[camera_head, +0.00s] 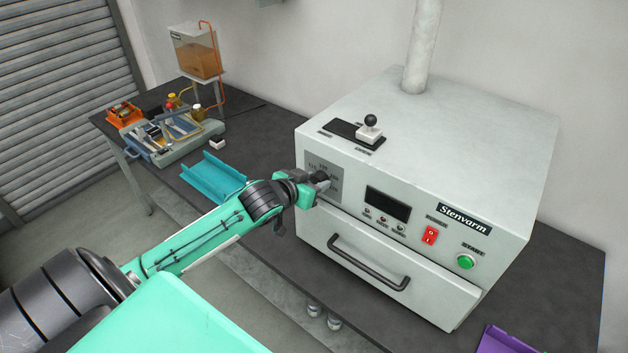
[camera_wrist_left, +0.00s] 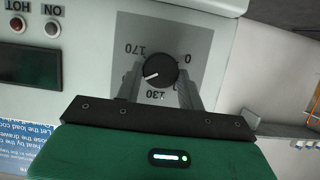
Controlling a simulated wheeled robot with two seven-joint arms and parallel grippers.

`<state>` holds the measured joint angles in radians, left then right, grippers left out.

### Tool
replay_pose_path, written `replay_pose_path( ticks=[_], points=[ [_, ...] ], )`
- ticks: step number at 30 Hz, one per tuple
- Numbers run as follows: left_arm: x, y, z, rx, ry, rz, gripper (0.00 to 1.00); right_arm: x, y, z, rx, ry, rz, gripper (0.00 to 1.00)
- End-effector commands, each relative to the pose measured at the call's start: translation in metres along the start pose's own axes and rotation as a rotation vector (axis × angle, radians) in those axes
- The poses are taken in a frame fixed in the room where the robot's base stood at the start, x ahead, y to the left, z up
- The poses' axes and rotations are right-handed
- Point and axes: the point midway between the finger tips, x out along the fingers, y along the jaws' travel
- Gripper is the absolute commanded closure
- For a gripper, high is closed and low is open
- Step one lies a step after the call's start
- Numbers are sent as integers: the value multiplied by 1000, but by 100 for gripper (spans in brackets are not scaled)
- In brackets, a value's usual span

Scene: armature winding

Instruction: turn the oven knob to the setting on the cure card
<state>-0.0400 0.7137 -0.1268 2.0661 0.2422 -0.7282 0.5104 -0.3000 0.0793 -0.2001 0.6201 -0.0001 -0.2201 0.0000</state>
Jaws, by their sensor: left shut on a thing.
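The oven (camera_head: 400,230) is a pale grey box marked Stenvarm on the dark bench. Its black knob (camera_head: 322,177) sits on a grey dial plate at the upper left of the front. In the left wrist view the knob (camera_wrist_left: 160,70) has a white pointer mark, slanting to the lower left between 130 and 170. My left gripper (camera_wrist_left: 160,82) is shut on the knob, one finger on each side, hiding some dial numbers. A blue card (camera_wrist_left: 30,147) with white text shows partly at the lower left; no setting is readable on it. My right gripper is not in view.
The drawer handle (camera_head: 368,262) is below the knob. A red switch (camera_head: 430,236) and a green button (camera_head: 465,261) are to the right. A cyan tray (camera_head: 213,177) lies left of the oven, a purple tray (camera_head: 503,341) at the lower right. A winding fixture (camera_head: 170,135) stands farther back.

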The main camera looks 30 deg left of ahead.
Motion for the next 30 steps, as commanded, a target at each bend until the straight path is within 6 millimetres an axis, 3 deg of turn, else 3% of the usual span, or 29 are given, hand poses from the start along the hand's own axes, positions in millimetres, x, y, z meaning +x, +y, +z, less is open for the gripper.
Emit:
replay_pose_path(
  ticks=[8, 9, 12, 23, 30],
  points=[
    [0, 1, 3, -1, -6, 1, 84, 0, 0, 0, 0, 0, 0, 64],
    [0, 1, 3, -1, -6, 1, 58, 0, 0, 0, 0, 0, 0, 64],
    [0, 0, 3, -1, -5, 1, 40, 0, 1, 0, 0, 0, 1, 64],
    [-3, 0, 2, 0, -2, 0, 40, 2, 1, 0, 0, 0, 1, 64],
    [-34, 0, 5, 3, -2, 1, 40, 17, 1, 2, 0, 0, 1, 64]
  ],
)
